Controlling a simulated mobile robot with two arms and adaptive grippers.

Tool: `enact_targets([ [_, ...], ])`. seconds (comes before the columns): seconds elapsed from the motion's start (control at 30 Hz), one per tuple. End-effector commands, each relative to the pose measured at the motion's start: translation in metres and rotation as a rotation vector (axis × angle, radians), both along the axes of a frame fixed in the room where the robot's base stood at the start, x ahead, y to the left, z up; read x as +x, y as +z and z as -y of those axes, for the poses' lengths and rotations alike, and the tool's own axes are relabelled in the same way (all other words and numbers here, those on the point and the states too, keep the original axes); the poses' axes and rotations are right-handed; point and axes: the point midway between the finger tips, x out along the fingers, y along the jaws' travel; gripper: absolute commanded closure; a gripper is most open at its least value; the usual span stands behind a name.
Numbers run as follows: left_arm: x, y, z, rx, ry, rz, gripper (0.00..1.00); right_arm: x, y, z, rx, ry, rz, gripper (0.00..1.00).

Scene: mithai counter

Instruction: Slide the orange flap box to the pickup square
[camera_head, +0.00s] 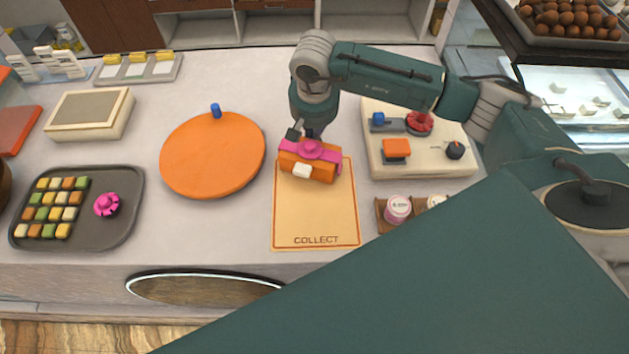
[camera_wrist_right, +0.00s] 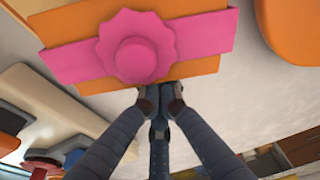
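The orange flap box (camera_head: 322,172) has a pink band with a pink flower-shaped piece on top and a white tag on its near side. It lies slightly turned across the far edge of the tan, orange-bordered COLLECT square (camera_head: 315,215). My right gripper (camera_head: 305,135) is at the far side of the box, partly hidden by it. In the right wrist view, its fingertips (camera_wrist_right: 163,98) are drawn together at the edge of the box (camera_wrist_right: 60,25), with nothing seen between them. I cannot tell if they touch it. My left gripper is not in view.
A round orange board (camera_head: 212,155) with a blue knob stands left of the square. A cream panel (camera_head: 420,160) and a small wooden holder (camera_head: 385,225) with jars are right. A dark sweets tray (camera_head: 120,230) is far left. The square's near part is clear.

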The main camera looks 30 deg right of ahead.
Motion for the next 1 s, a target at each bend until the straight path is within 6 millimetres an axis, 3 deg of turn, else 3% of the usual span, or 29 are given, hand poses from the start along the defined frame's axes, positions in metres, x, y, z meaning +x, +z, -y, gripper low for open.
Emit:
enact_targets([
  [1.0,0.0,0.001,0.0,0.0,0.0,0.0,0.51,-0.055,0.0,-0.029,0.001,0.001,0.0,1.0],
])
